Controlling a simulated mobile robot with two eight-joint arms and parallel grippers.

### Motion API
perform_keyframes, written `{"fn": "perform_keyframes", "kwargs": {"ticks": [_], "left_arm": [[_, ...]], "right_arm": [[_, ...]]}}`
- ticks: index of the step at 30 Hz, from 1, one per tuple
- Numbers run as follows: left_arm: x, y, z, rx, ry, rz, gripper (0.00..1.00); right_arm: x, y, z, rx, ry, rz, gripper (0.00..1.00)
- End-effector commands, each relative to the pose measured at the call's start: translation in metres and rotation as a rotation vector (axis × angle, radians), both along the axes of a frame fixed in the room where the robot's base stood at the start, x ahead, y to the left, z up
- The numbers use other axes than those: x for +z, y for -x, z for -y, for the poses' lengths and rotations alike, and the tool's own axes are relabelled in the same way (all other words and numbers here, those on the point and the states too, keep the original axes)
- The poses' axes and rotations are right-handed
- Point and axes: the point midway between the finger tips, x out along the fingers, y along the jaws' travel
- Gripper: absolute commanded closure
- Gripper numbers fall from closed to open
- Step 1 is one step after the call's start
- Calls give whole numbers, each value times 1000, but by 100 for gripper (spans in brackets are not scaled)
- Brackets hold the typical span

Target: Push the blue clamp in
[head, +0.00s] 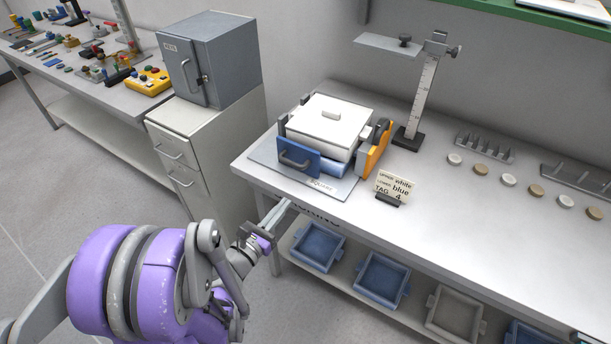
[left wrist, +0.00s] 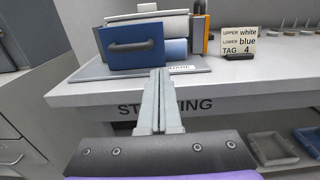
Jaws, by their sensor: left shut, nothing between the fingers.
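The blue clamp (head: 298,159) is a flat blue plate with a dark handle on the front left side of a stack on a grey base plate (head: 337,189). The stack has a white upper box (head: 330,122) over a blue lower box (head: 336,168). An orange clamp (head: 376,150) stands on the right side. In the left wrist view the blue clamp (left wrist: 132,48) is ahead, up and slightly left of the fingertips. My left gripper (head: 286,203) is shut and empty, in front of the table edge, apart from the clamp. It also shows in the left wrist view (left wrist: 158,74). My right gripper is not in view.
A card reading upper white, lower blue, tag 4 (head: 393,186) stands right of the base plate. A measuring stand (head: 420,95) is behind it. A grey cabinet (head: 209,60) stands left. Blue bins (head: 318,247) sit on the shelf below the table (head: 450,222).

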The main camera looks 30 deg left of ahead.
Motion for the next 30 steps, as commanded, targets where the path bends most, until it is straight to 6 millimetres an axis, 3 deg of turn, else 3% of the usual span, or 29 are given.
{"fn": "perform_keyframes", "kwargs": {"ticks": [18,24,30], "left_arm": [[2,-115,11,-5,-3,-1,100],[1,-133,11,-3,-5,-1,100],[0,-136,12,-2,-5,-2,100]], "right_arm": [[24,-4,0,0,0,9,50],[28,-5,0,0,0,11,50],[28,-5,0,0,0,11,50]]}}
